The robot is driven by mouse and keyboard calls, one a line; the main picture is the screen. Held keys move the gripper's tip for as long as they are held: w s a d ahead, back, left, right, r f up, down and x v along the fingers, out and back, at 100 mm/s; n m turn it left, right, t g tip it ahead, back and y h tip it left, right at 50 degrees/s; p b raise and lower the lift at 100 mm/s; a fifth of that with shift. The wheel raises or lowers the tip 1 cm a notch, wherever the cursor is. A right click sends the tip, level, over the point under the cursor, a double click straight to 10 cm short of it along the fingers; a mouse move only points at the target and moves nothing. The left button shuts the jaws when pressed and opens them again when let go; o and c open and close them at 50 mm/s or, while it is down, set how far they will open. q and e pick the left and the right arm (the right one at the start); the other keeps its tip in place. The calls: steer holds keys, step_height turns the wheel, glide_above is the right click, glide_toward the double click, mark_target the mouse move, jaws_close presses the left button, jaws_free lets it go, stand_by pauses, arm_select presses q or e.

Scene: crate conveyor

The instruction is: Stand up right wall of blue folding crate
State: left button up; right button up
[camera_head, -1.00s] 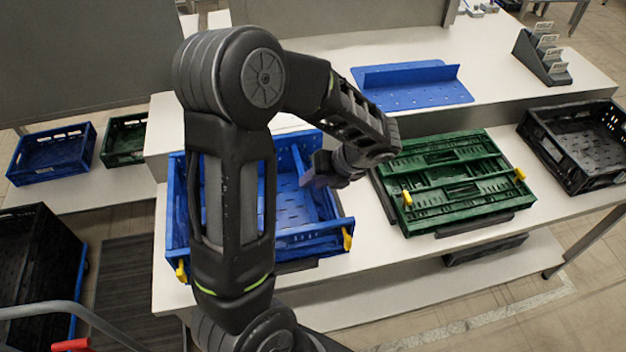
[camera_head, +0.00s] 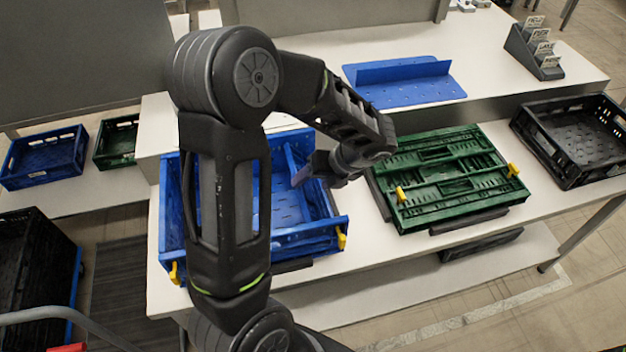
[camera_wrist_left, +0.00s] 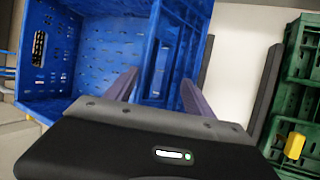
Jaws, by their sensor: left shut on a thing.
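The blue folding crate (camera_head: 300,238) stands on the white table at the left, partly hidden behind my left arm. Its right wall (camera_head: 292,158) is raised from the floor and leans inward, apart from the crate's right rim. My left gripper (camera_head: 308,172) reaches in from above at this wall. In the left wrist view, its two fingers (camera_wrist_left: 160,88) lie on either side of the blue wall panel (camera_wrist_left: 152,45) and are shut on it. The crate's perforated floor and other walls show to the left there. My right gripper is not in view.
A folded green crate (camera_head: 450,180) with yellow latches lies right of the blue one, a narrow gap between. A black crate (camera_head: 572,140) stands at the far right. A blue panel (camera_head: 405,85) lies on the raised shelf behind, beside a card holder (camera_head: 535,52).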

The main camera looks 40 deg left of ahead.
arm_select(q)
steer(key=shift+w+d, duration=0.1)
steer(key=shift+d, duration=0.2)
steer(key=shift+w+d+r+p, duration=0.2)
steer(key=shift+d+r+p, duration=0.15)
steer(key=shift+p, duration=0.1)
steer(key=w+d+r+p, duration=0.1)
steer(key=w+d+r, duration=0.2)
steer(key=d+r, duration=0.1)
steer(key=shift+d+p, duration=0.4)
steer(key=shift+d, duration=0.35)
steer(key=b+v, duration=0.1)
steer(key=v, duration=0.6)
steer(key=shift+d+r, duration=0.2)
steer(key=shift+r, duration=0.2)
steer(key=shift+w, duration=0.15)
stand_by(0.4)
